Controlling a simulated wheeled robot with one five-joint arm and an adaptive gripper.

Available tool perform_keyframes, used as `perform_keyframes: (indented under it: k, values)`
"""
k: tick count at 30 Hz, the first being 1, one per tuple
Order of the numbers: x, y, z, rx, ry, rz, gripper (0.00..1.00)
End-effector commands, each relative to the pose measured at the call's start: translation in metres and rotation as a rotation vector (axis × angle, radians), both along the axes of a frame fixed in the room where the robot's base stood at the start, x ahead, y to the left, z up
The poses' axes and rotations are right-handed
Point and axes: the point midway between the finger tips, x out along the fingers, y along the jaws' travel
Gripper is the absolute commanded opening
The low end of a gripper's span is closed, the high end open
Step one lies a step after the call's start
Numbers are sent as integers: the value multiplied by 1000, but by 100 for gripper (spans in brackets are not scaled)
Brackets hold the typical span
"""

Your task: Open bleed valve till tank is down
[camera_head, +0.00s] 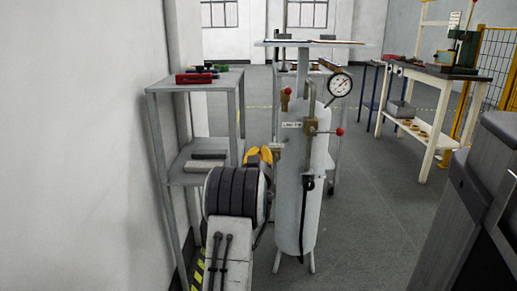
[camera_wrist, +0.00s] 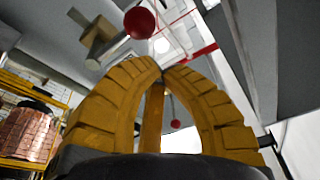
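The tank (camera_head: 302,195) is a pale upright cylinder in the middle of the head view, with a round dial gauge (camera_head: 340,84) at its upper right. Its brass fittings carry an upper red knob (camera_head: 287,91) and a right red knob (camera_head: 339,131); I cannot tell which is the bleed valve. My gripper (camera_head: 259,154), with yellow fingers, is left of the tank, below the fittings. In the wrist view its fingertips (camera_wrist: 160,70) meet, with nothing visibly held. A large red ball (camera_wrist: 140,22) is beyond the tips, and a smaller red ball (camera_wrist: 175,123) shows between the fingers.
A grey shelf (camera_head: 195,80) with red and dark items stands close on the left, by the wall. A pale-topped stand (camera_head: 310,43) is behind the tank. A workbench (camera_head: 440,75) stands at the right. Open floor (camera_head: 375,225) lies right of the tank.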

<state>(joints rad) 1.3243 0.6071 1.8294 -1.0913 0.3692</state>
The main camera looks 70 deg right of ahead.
Motion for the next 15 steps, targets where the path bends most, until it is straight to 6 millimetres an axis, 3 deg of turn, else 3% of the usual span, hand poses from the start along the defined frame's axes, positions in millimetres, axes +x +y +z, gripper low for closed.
perform_keyframes:
  k: [6,15]
  values:
    - [-3,1,-11,1,1,-4,0]
    - [-3,2,-12,0,1,-4,0]
